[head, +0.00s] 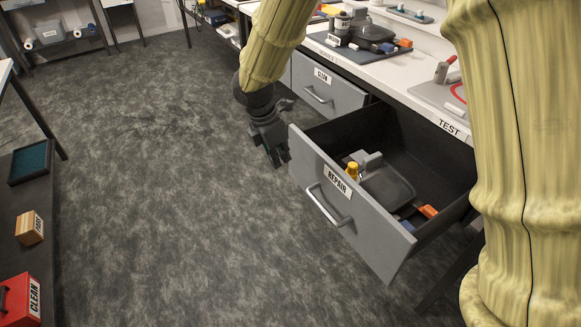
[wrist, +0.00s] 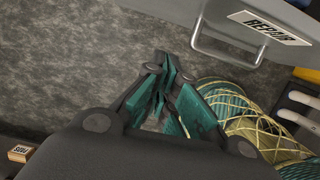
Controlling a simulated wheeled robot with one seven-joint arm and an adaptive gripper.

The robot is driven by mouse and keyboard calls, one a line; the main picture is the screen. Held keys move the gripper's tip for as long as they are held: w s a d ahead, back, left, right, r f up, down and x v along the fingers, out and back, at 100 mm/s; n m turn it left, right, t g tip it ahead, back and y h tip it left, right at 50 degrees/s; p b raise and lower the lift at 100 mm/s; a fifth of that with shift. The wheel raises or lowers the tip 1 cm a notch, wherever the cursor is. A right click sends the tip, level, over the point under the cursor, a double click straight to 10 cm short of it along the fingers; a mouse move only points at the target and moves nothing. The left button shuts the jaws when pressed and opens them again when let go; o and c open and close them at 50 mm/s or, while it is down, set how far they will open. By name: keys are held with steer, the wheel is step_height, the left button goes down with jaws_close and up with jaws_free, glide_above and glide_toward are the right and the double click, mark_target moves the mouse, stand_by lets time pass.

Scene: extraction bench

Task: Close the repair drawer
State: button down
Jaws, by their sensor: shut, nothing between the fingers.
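The repair drawer (head: 372,232) is pulled well out from under the bench in the head view. Its grey front carries a REPAIR label (head: 338,180) and a bar handle (head: 328,207). Inside lie a dark grey tool, a yellow-topped item (head: 352,170) and orange-ended parts (head: 428,211). My gripper (head: 277,158) is shut and empty, hanging beside the drawer front's left end, apart from the handle. In the wrist view my gripper's fingertips (wrist: 168,72) are together, with the drawer's handle (wrist: 228,50) above and to the right.
The bench top (head: 380,72) above holds tools and a mat. A shelf at the left bears a teal tray (head: 31,163), a wooden block (head: 30,228) and a red box (head: 18,298). The carpet between is clear.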

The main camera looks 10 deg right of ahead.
mark_target(302, 171)
steer(key=w+d+f, duration=0.2)
steer(key=d+f, duration=0.4)
steer(key=f, duration=0.3)
steer(key=shift+b, duration=0.45)
steer(key=w+d+p, duration=0.5)
steer(key=d+p, duration=0.1)
steer(key=d, duration=0.7)
steer(key=w+d+p, duration=0.4)
steer(key=d+p, duration=0.2)
steer(key=d, duration=0.7)
steer(key=shift+w+p, duration=0.35)
